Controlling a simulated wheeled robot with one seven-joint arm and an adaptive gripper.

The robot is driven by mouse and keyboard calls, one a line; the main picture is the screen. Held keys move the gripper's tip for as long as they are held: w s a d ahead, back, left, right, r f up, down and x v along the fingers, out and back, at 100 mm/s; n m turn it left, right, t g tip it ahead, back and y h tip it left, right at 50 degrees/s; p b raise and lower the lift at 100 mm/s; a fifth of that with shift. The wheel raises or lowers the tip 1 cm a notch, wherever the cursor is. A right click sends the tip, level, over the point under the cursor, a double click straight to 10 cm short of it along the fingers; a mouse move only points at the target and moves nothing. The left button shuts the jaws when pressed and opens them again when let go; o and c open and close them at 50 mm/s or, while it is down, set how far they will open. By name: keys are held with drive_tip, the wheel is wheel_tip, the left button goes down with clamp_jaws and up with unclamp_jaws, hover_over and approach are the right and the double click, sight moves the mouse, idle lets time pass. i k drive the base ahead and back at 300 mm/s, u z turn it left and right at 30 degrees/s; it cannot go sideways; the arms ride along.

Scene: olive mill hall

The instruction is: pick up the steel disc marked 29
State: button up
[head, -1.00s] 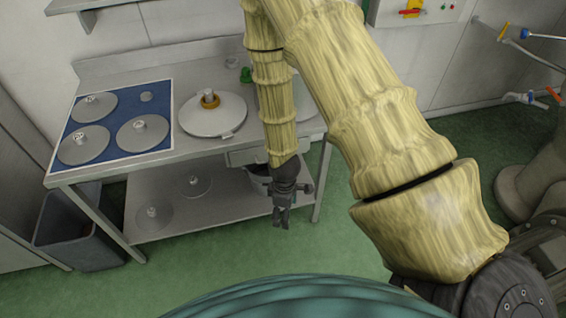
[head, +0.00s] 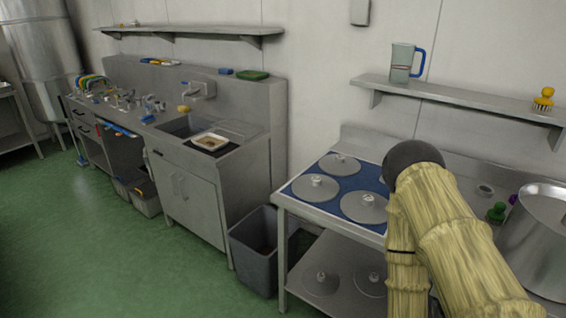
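Several steel discs with centre knobs are in the head view. On the blue mat (head: 332,209) lie a back disc (head: 345,167), a left disc (head: 308,191) and a front disc (head: 372,213). Two more discs, a left one (head: 311,286) and a right one (head: 365,286), lie on the shelf under the steel table. The marks on the knobs are too small to read, so I cannot tell which disc is 29. My arm crosses the right of the picture and covers part of the table. My gripper is out of view.
A grey bin (head: 254,262) stands left of the table. Further left is a sink cabinet (head: 190,195) with a tray (head: 210,141) on it. A large steel pot (head: 540,235) and a green-knobbed item (head: 496,212) are at right. A wall shelf (head: 450,96) holds a jug (head: 402,62). Green floor is clear at left.

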sight(338, 165)
drive_tip(key=u, duration=1.4)
drive_tip(key=i, duration=1.85)
drive_tip(key=z, duration=2.2)
